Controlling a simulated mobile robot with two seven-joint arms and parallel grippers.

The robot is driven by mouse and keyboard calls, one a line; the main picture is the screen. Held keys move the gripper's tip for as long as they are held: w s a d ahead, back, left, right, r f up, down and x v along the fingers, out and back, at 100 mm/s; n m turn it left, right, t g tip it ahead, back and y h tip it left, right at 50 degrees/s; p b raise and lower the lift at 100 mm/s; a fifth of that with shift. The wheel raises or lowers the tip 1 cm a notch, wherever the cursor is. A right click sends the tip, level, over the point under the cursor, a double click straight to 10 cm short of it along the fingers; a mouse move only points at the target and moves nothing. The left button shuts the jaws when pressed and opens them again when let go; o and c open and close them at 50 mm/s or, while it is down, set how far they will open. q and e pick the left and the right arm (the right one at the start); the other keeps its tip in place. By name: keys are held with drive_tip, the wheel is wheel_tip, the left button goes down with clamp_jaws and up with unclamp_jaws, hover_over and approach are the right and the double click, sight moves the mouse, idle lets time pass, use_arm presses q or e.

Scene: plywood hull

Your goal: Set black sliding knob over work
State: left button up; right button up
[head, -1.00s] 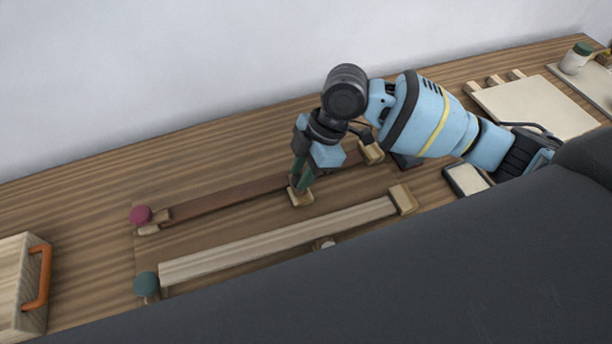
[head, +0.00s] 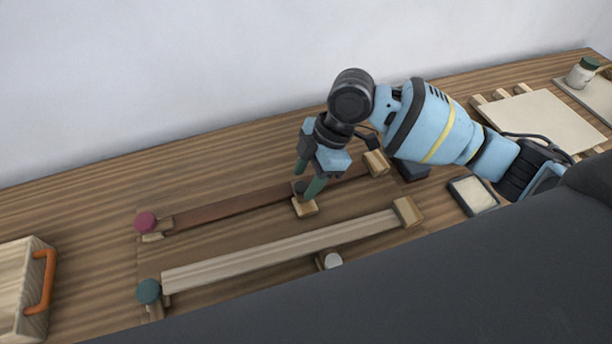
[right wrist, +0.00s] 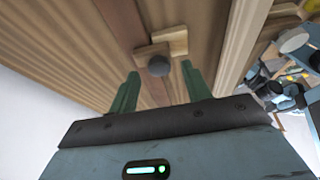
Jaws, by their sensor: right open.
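The black knob (head: 299,187) stands on a small wooden slider block (head: 306,208) on the dark brown rail (head: 230,206), right of the rail's middle. My right gripper (head: 308,178) is open above and around the knob, with its green fingers apart. In the right wrist view the black knob (right wrist: 158,66) shows between the two spread fingertips, with a gap on each side. No marking that reads "work" can be made out. My left gripper is not in view.
A pale rail (head: 280,247) with a white knob (head: 333,261) runs in front. A magenta knob (head: 146,222) and a teal knob (head: 148,291) sit at the rails' left ends. A wooden box with an orange handle (head: 41,282) is at left. A shallow tray (head: 473,195) lies right.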

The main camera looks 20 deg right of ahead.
drive_tip(key=v, duration=0.7)
drive_tip(key=shift+f, duration=0.1)
idle(0.4)
